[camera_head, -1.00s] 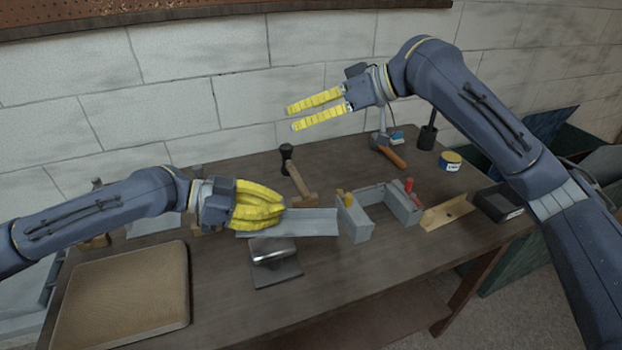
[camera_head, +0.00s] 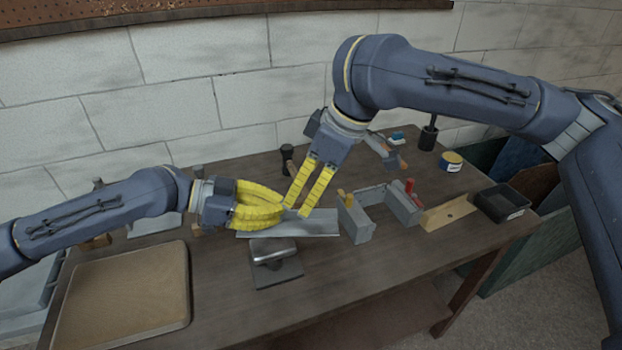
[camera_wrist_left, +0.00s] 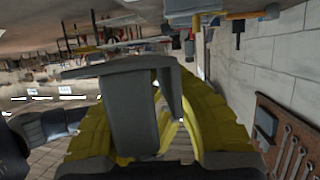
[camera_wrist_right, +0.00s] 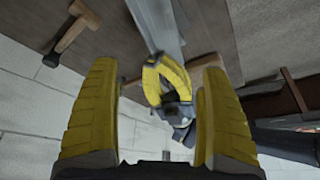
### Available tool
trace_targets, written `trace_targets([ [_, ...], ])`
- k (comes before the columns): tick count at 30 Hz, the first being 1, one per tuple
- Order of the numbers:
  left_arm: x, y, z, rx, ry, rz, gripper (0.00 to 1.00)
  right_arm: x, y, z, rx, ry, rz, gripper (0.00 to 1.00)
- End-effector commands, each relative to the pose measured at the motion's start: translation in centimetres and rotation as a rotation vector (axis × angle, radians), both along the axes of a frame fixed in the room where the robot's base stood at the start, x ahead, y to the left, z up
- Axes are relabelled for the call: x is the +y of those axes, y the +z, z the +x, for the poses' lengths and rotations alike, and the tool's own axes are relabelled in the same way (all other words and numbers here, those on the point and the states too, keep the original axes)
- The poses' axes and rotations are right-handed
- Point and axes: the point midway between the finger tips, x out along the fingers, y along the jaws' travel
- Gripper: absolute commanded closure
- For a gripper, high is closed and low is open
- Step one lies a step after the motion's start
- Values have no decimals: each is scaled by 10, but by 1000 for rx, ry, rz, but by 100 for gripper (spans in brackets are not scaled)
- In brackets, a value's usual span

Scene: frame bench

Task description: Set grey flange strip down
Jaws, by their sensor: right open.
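The grey flange strip (camera_head: 318,224) lies level in the middle of the head view, close above or on the bench; I cannot tell which. My left gripper (camera_head: 280,212) is shut on its left part. In the left wrist view the strip (camera_wrist_left: 132,112) shows between the yellow fingers. My right gripper (camera_head: 298,211) is open and points down, its fingertips over the strip in the head view. In the right wrist view the strip (camera_wrist_right: 157,25) and the left gripper (camera_wrist_right: 165,80) lie beyond the open fingers, with nothing between them.
Grey frame blocks (camera_head: 356,220) stand right of the strip, with a yellow and a red piece on them. A metal block on a dark plate (camera_head: 275,272) is in front. A tan board (camera_head: 120,300) lies front left. A black tray (camera_head: 503,203) is at right.

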Motion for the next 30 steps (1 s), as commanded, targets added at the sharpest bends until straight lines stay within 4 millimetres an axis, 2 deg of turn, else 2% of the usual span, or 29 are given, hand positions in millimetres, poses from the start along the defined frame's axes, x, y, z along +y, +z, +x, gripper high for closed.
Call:
trace_targets([
  [16, 0, 1, 0, 0, 0, -1, 100, 29, -75, 10, 5, 0, 3, 20],
  [24, 0, 1, 0, 0, 0, -1, 100, 37, -95, 14, 2, 0, 4, 20],
  [30, 0, 1, 0, 0, 0, -1, 100, 39, -99, 15, 2, 0, 4, 20],
])
